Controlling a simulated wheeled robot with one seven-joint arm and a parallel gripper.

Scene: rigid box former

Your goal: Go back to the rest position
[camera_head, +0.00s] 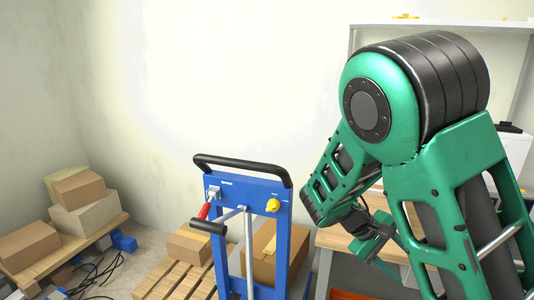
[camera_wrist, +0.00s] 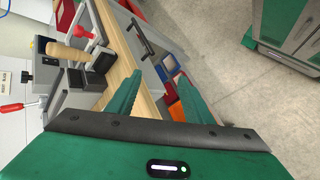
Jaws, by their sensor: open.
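My gripper (camera_head: 372,238) hangs at the end of my green arm on the right side of the head view, in front of a wooden bench. In the wrist view my gripper (camera_wrist: 158,95) shows two green fingers spread wide apart. Nothing is between them. The fingers point over the edge of the wooden bench top (camera_wrist: 118,58). The gripper's far side in the head view is partly hidden by its own links.
A blue frame (camera_head: 248,190) with a black handle stands left of my arm. Cardboard boxes (camera_head: 90,205) sit on pallets at left. In the wrist view, a tool with a wooden handle (camera_wrist: 66,53) stands on the bench, coloured bins (camera_wrist: 173,90) sit lower, and grey floor (camera_wrist: 215,60) is clear.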

